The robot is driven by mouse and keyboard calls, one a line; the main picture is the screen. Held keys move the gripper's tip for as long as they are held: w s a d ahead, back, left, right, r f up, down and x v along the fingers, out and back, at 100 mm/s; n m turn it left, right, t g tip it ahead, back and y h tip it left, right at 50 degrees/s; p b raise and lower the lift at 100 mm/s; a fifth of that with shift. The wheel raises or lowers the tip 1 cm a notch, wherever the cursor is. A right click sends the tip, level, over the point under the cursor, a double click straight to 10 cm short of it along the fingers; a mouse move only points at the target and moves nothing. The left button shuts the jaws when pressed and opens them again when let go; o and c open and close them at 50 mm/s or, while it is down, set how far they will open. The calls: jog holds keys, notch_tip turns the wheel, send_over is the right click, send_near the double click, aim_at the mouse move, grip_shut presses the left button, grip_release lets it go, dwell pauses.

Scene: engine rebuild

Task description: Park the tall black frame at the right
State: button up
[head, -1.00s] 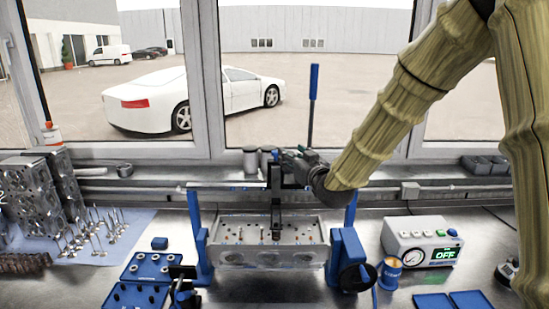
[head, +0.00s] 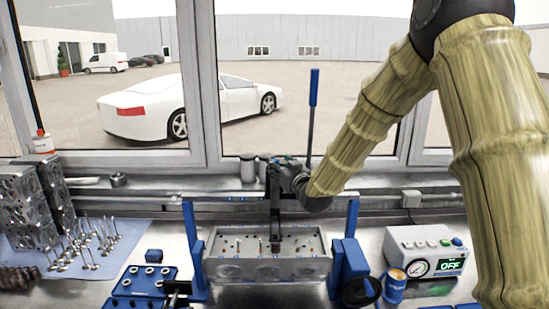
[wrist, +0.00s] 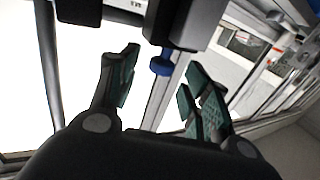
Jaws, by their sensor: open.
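The tall black frame (head: 275,206) stands upright over the grey cylinder head (head: 262,270), between the blue stand's posts. A black rod with a blue handle (head: 314,88) rises beside it; its lower end is hidden behind my gripper and arm. My gripper (head: 284,174) is at the frame's upper part; whether it touches cannot be told. In the wrist view my gripper (wrist: 163,66) has its teal-padded fingers spread, with nothing clearly clasped. A dark block (wrist: 186,20) with a blue knob (wrist: 161,66) shows beyond and between the fingertips.
The blue stand's right post (head: 350,245) has a black handwheel (head: 361,290). Right of it are a blue cup (head: 394,288) and a grey control box (head: 428,250) reading OFF. Valves (head: 85,245) and blue trays (head: 148,280) lie left. The window and sill are behind.

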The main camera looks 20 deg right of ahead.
aim_at(276, 162)
jog(key=shift+w+a+p, duration=0.15)
jog(key=shift+w+p, duration=0.2)
jog(key=shift+w, duration=0.65)
jog(key=shift+w+a+p, duration=0.1)
jog(key=shift+w+p, duration=0.25)
jog(key=shift+w, duration=0.65)
grip_shut()
